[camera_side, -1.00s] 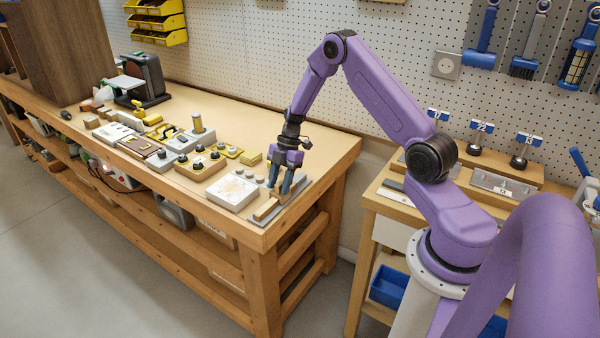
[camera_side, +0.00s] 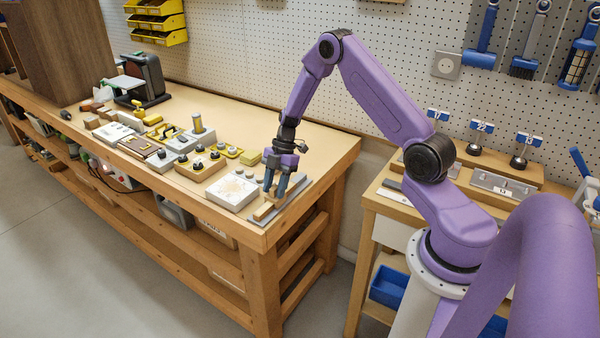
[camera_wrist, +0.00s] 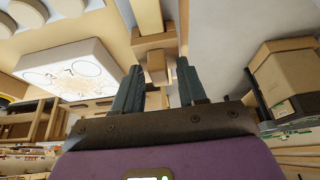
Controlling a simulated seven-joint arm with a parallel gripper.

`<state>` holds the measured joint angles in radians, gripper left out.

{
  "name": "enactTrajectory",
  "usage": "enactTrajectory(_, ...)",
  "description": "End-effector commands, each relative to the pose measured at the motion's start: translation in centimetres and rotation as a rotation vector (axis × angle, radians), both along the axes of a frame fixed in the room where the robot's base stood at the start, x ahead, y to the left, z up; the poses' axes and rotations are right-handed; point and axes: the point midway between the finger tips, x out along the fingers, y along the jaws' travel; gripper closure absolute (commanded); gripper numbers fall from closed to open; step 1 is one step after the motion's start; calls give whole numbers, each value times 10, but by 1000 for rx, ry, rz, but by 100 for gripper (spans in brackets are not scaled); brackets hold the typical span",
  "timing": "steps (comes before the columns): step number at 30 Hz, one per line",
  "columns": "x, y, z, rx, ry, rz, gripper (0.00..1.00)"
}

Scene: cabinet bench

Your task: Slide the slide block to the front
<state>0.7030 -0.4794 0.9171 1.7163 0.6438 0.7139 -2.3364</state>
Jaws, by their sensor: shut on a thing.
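The slide block (camera_wrist: 155,40) is a small light-wood block with a raised, grip-like part between my fingertips in the wrist view. My gripper (camera_side: 275,192) points down at the near right corner of the bench and is shut on this block. Its dark fingers (camera_wrist: 158,88) stand either side of the raised part. The block sits on a grey slide base (camera_side: 298,187) that runs back from the bench's front edge. A light-wood piece (camera_side: 264,211) lies at the front end of the base, close to my fingers. The fingers hide part of the block in the side view.
A white pad with printed marks (camera_side: 232,191) lies just left of the slide. A wooden box with black knobs (camera_side: 200,166) and several other fixtures stand farther left. The bench's front edge (camera_side: 240,232) is close by.

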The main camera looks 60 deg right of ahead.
Motion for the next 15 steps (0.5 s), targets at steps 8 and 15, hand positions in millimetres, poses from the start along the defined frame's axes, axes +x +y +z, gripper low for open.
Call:
enactTrajectory(8, -4, 12, -13, -19, 7, 12, 86)
enactTrajectory(15, -4, 22, -13, -20, 7, 9, 86)
